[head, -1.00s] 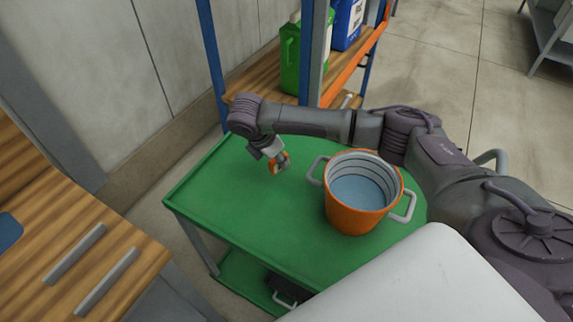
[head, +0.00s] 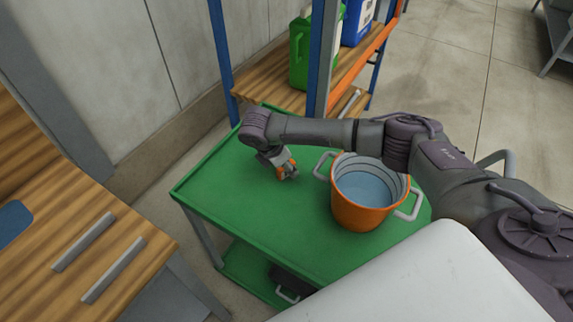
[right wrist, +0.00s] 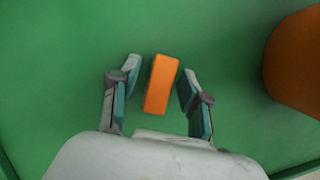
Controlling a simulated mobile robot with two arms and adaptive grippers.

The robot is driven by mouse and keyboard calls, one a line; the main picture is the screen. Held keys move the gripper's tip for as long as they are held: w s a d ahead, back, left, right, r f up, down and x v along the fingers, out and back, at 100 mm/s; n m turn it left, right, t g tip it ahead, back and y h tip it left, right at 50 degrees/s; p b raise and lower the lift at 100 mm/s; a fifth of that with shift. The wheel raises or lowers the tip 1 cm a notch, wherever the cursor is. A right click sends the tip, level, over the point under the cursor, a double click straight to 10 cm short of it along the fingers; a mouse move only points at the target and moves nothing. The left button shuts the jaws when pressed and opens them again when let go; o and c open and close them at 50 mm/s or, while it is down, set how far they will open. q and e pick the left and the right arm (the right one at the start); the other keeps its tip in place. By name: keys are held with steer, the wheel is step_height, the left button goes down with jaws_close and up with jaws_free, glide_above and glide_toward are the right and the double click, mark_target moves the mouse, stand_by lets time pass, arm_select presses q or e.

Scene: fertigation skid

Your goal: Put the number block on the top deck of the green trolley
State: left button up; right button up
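An orange block (right wrist: 162,85), which I take as the number block, shows between the fingers of my right gripper (right wrist: 158,80) in the right wrist view. Green shows on both sides of it, so the fingers stand open around it. No digit can be read on it. In the head view, my right gripper (head: 288,172) is low over the top deck of the green trolley (head: 235,205), with a bit of the block showing beside the fingers. The block appears to be on or just above the deck; the contact is hidden. My left gripper is not in view.
An orange pot (head: 362,212) with grey handles stands on the deck right of my right gripper. Behind is a shelf (head: 265,90) with a green canister (head: 302,50) and a blue one (head: 355,22). A wooden cabinet (head: 75,240) stands at left. The deck's left part is clear.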

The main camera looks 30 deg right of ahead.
steer(key=shift+r, duration=0.1)
steer(key=v, duration=1.2)
steer(key=shift+b, duration=0.45)
steer(key=shift+d+r, duration=0.1)
steer(key=shift+r, duration=0.05)
